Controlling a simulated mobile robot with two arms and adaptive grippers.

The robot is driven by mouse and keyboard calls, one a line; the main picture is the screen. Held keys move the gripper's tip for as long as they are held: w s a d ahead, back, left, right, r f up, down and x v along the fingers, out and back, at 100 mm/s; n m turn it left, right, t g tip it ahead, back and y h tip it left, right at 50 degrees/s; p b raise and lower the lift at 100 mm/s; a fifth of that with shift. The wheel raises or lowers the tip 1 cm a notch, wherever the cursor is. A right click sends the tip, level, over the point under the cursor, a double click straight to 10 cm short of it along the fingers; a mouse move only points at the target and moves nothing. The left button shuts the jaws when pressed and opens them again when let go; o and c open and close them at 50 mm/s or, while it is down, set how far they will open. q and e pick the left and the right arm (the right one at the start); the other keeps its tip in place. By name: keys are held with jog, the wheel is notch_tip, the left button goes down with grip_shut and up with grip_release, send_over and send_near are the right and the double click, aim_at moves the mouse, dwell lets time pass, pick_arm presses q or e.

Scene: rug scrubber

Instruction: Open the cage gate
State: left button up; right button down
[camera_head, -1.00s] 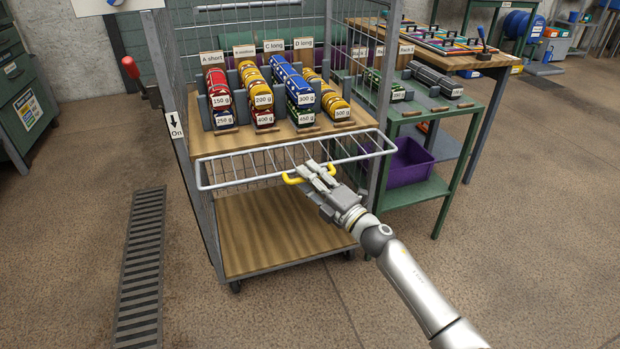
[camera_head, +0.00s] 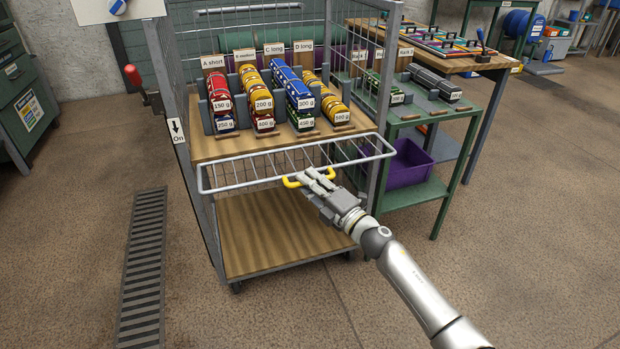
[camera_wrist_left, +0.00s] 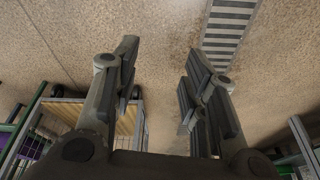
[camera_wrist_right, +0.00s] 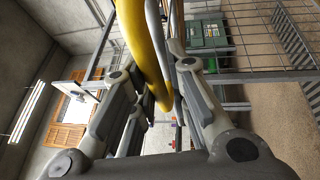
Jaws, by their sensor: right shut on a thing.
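The cage gate (camera_head: 240,176) is a light wire frame lying nearly flat across the front of the wire cage trolley, at about the height of its upper wooden shelf (camera_head: 205,148). A yellow handle (camera_head: 291,183) is on its front rail. My right gripper (camera_head: 312,181) is shut on the yellow handle. In the right wrist view the yellow handle (camera_wrist_right: 141,45) runs between the fingers. My left gripper (camera_wrist_left: 157,75) shows only in the left wrist view; its fingers are apart with nothing between them, above the floor.
Labelled rows of coloured rollers (camera_head: 262,100) stand on the upper shelf behind the gate. A green side table (camera_head: 430,190) with a purple bin (camera_head: 408,163) stands close to the right. A floor grate (camera_head: 142,265) lies at left. The floor in front is clear.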

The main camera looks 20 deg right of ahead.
aim_at(309, 164)
notch_tip(309, 164, up, 3)
jog(key=p, duration=0.3)
jog(key=shift+w+d+f, duration=0.1)
jog(key=shift+w, duration=0.05)
notch_tip(309, 164, up, 2)
jog(key=p, duration=0.2)
jog(key=shift+w+p, duration=0.15)
jog(key=shift+p, duration=0.2)
pick_arm(q)
jog(key=s+f+g, duration=0.1)
jog(key=s+f, duration=0.3)
jog(key=f, duration=1.2)
jog(key=shift+s+a, duration=0.2)
pick_arm(e)
jog(key=shift+r, duration=0.25)
jog(key=c, duration=1.7)
grip_release()
jog(key=shift+o, duration=1)
jog(key=shift+w+f, duration=0.15)
jog(key=shift+f, duration=0.1)
